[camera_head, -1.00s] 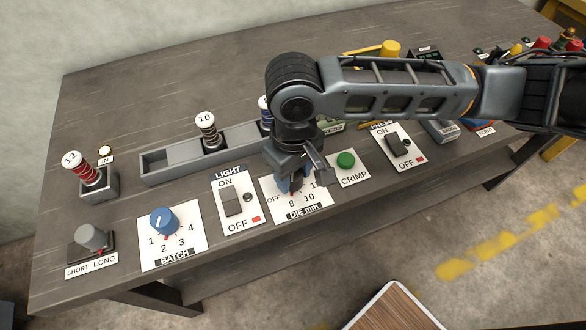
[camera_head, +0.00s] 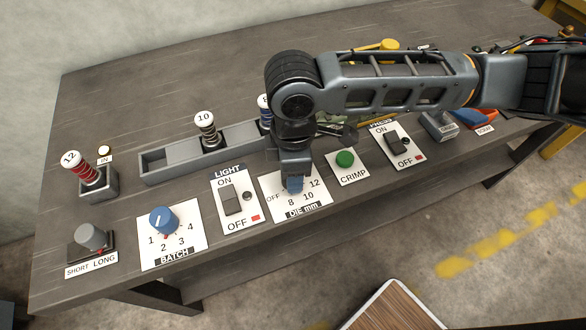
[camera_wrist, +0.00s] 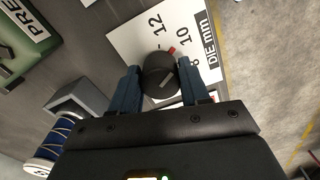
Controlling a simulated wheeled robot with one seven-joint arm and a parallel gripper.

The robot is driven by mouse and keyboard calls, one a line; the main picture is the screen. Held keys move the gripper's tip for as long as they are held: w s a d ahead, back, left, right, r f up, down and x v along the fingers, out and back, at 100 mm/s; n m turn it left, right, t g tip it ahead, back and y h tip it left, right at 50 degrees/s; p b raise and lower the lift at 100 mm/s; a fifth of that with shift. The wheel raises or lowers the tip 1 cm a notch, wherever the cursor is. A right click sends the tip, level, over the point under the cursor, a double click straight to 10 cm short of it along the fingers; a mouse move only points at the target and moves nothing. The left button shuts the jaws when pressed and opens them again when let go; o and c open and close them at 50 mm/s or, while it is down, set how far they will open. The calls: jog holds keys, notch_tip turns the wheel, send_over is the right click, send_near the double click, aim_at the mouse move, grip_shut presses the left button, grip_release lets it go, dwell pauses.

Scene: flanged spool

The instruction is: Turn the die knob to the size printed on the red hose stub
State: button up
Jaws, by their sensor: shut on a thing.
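The red hose stub (camera_head: 86,171) stands at the left in the socket beside the IN label, with 12 printed on its white cap. The die knob (camera_wrist: 160,72) shows in the wrist view as a dark round knob with a pale line. It sits on the white DIE mm plate (camera_head: 318,205), marked OFF, 8, 10 and 12. My gripper (camera_wrist: 161,76) is shut on the knob, one finger on each side. In the head view my gripper (camera_head: 294,187) hides the knob.
Close by are the LIGHT switch (camera_head: 230,200) on the left and the green CRIMP button (camera_head: 344,159) on the right. The BATCH knob (camera_head: 163,220) is further left. A rack (camera_head: 165,164) behind holds stubs, one capped 10 (camera_head: 206,127).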

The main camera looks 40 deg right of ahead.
jog(key=n, duration=0.3)
jog(key=shift+d+n, duration=0.1)
jog(key=shift+n, duration=0.3)
jog(key=shift+n+b, duration=0.4)
jog(key=shift+n, duration=1.5)
jog(key=o, duration=1)
jog(key=shift+w, duration=0.1)
jog(key=shift+r, duration=0.1)
notch_tip(320, 180, up, 8)
jog(key=shift+f, duration=0.15)
